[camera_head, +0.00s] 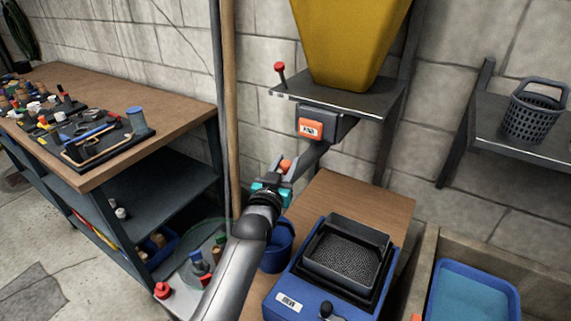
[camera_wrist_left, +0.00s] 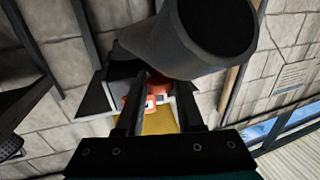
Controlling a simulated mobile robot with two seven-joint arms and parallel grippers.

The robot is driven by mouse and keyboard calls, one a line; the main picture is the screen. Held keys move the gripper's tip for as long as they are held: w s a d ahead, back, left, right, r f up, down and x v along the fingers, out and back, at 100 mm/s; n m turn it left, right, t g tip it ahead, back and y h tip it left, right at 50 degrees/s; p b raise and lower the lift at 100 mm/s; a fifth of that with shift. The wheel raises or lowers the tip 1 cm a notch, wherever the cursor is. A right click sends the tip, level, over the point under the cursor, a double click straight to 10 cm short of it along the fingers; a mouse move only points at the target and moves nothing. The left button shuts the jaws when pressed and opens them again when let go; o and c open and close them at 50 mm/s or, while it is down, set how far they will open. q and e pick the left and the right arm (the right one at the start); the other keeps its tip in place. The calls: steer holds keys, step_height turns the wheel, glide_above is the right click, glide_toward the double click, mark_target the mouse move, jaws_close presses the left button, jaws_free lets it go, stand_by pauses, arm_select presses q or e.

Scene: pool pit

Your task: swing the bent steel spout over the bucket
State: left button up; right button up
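The bent steel spout (camera_head: 314,157) is dark grey and slants down left from under the yellow hopper (camera_head: 349,40). An orange knob (camera_head: 285,166) shows near its lower end. My left gripper (camera_head: 278,176) is right at that end. In the left wrist view the spout's dark open mouth (camera_wrist_left: 215,22) fills the top, just past the fingers of my left gripper (camera_wrist_left: 157,100). The fingers are apart, with orange parts (camera_wrist_left: 150,88) showing between them; I see no clear grip. The blue bucket (camera_head: 277,250) stands below, partly hidden by my left arm. My right gripper is not shown.
A blue box with a black sieve tray (camera_head: 345,250) stands right of the bucket. A wooden workbench (camera_head: 150,92) with tools is at the left. A wooden pole (camera_head: 230,110) stands behind my arm. A basket (camera_head: 533,112) sits on the right shelf.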

arm_select(q)
steer(key=o, duration=0.5)
steer(key=shift+s, duration=0.1)
steer(key=p+v, duration=0.2)
steer(key=v, duration=1.3)
steer(key=shift+r, duration=0.1)
